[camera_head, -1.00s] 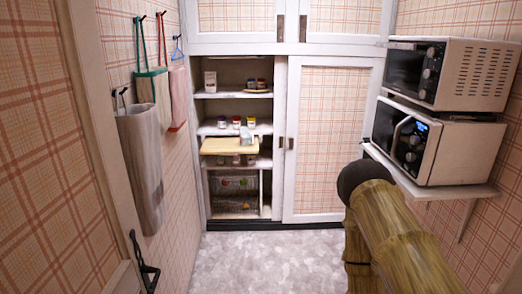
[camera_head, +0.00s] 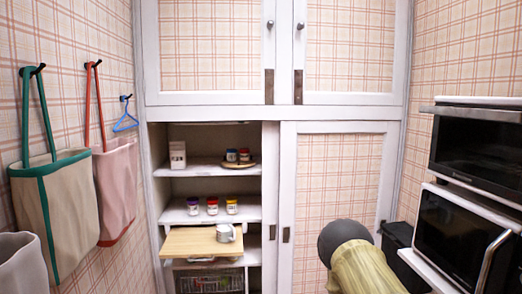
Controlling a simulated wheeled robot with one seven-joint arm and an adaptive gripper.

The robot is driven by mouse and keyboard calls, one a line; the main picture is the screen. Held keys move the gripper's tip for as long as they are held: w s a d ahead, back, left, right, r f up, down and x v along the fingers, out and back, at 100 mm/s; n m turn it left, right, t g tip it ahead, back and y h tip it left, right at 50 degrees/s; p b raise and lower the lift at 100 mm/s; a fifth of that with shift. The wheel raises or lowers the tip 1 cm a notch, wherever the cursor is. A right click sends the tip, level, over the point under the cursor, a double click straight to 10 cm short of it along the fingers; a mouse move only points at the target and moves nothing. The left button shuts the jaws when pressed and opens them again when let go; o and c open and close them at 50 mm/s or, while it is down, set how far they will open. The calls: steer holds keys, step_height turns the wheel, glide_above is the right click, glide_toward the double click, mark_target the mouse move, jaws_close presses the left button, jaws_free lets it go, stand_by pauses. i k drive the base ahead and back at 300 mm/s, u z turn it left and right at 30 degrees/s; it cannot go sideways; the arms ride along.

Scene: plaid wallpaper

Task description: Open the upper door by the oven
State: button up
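The upper right cupboard door (camera_head: 355,50), white-framed with a plaid panel, is shut on the side nearer the oven. It has a dark knob (camera_head: 300,26) and a dark plate (camera_head: 298,87) along its left edge. The upper left door (camera_head: 208,45) beside it is also shut. The oven (camera_head: 480,145) stands at the right, above a microwave (camera_head: 455,238). A part of my arm with a dark round end and a wood-like surface shows at the bottom, right of centre, below the upper doors. My gripper is not visible.
The lower left cupboard bay is open, with jars (camera_head: 212,205) on its shelves and a light board (camera_head: 202,242) jutting out. The lower right door (camera_head: 338,180) is shut. Bags (camera_head: 115,190) hang on the left wall. A shelf (camera_head: 425,268) juts out at right.

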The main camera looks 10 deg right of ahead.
mark_target(345, 52)
steer(key=i, duration=1.05)
steer(key=u, duration=0.7)
steer(key=i, duration=0.4)
steer(key=z, duration=1.1)
